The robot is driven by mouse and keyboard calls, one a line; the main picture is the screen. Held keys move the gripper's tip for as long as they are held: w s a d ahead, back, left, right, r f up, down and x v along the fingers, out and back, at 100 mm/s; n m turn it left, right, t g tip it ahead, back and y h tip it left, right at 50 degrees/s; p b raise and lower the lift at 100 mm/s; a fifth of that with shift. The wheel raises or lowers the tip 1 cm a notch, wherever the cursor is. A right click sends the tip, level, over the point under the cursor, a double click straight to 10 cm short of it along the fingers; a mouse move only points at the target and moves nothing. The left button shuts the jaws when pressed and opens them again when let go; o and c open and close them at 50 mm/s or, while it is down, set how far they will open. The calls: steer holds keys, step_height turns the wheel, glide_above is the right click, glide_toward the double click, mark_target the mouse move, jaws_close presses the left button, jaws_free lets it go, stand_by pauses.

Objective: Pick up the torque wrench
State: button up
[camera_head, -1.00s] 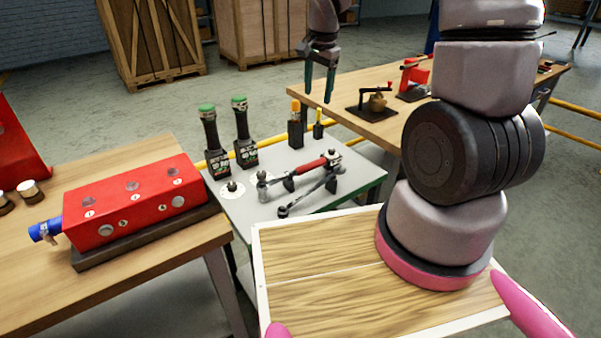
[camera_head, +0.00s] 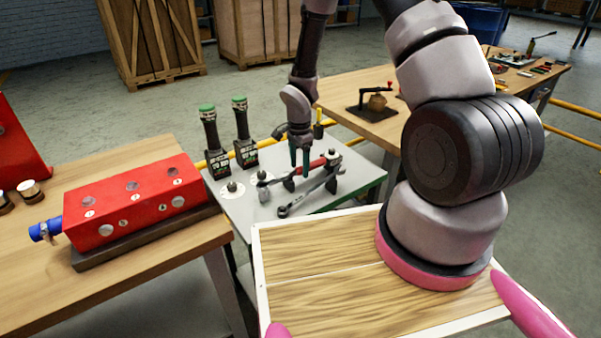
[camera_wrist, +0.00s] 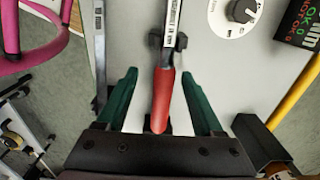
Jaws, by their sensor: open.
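The torque wrench (camera_head: 318,162) lies on the grey-topped table, with a red grip and a dark metal shaft. In the wrist view its red grip (camera_wrist: 162,98) runs between the two green fingers, with clear space on both sides. My gripper (camera_head: 299,172) points down over the wrench and is open; it also shows in the wrist view (camera_wrist: 159,80). The fingers hide part of the wrench in the head view. I cannot tell how far the fingertips are above the tabletop.
A dark metal tool (camera_head: 305,195) lies in front of the wrench. A red block (camera_head: 135,203) sits on the left wooden bench. Another bench (camera_head: 385,132) stands behind.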

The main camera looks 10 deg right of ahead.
mark_target(300, 175)
steer(key=f, duration=0.3)
steer(key=w+f, duration=0.1)
steer(key=f, duration=0.1)
steer(key=shift+d+f, duration=0.1)
steer(key=shift+d, duration=0.15)
jaws_close()
stand_by(1.2)
